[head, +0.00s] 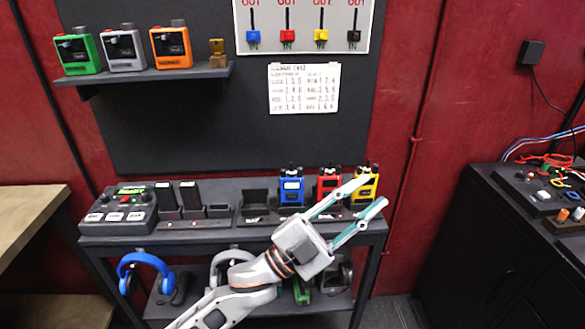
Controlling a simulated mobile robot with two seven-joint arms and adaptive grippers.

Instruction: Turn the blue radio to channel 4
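The blue radio (291,188) stands upright in the charger row on the dark table, with a small lit screen near its top. Its channel marking is too small to read. The red radio (328,186) and the yellow radio (364,184) stand to its right. My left gripper (375,192) reaches up from below. Its two teal-lined fingers are spread apart and empty, in front of the red and yellow radios and right of the blue one. Whether the fingers touch a radio cannot be told. My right gripper is not in view.
A control box (117,210) and charger slots (193,212) fill the table's (200,239) left part. Blue headphones (146,272) hang below. A shelf (150,76) holds more devices. A card (304,89) and an in/out board (305,27) hang above. A dark cabinet (490,250) stands right.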

